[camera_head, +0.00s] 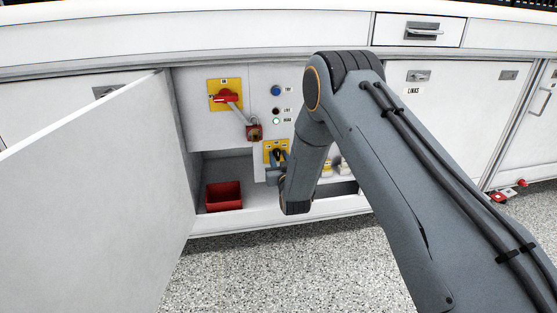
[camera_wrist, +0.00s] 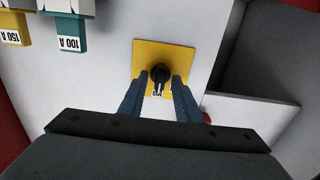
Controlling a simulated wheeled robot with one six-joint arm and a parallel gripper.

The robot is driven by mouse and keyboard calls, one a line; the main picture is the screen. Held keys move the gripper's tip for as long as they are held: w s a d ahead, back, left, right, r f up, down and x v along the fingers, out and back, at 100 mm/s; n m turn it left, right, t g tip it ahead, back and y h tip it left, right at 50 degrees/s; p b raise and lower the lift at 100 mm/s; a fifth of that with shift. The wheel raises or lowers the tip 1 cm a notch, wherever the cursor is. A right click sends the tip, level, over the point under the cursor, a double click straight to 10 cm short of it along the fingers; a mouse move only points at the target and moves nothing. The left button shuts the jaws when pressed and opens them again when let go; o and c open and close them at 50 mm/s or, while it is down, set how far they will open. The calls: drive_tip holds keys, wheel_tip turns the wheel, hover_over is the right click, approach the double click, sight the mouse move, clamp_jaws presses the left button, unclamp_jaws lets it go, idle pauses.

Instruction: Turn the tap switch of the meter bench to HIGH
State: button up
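The tap switch is a black knob on a yellow plate, low on the white panel of the open cabinet. In the head view its yellow plate (camera_head: 268,147) is partly hidden by my gripper (camera_head: 279,169). In the wrist view the black knob (camera_wrist: 160,75) stands in the middle of the yellow plate (camera_wrist: 180,52). The two fingers of my gripper (camera_wrist: 160,80) are spread around the knob, one on each side, with narrow gaps showing. A small label by the knob appears upside down and is too small to read surely.
A blue button (camera_head: 276,90) and small lamps (camera_head: 276,121) are above. A red bin (camera_head: 223,196) stands inside; the open door (camera_head: 90,180) is left. A teal 100 A block (camera_wrist: 68,30) shows.

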clamp_jaws()
drive_tip(key=shift+m+p, duration=0.3)
drive_tip(key=shift+m, duration=0.1)
drive_tip(key=m+p, duration=0.2)
drive_tip(key=m, duration=0.1)
drive_tip(key=shift+d+m, duration=0.1)
drive_tip(key=shift+m, duration=0.2)
drive_tip(key=m+p, duration=0.2)
drive_tip(key=m, duration=0.3)
drive_tip(key=shift+f, duration=0.1)
drive_tip(key=shift+m, duration=0.4)
unclamp_jaws()
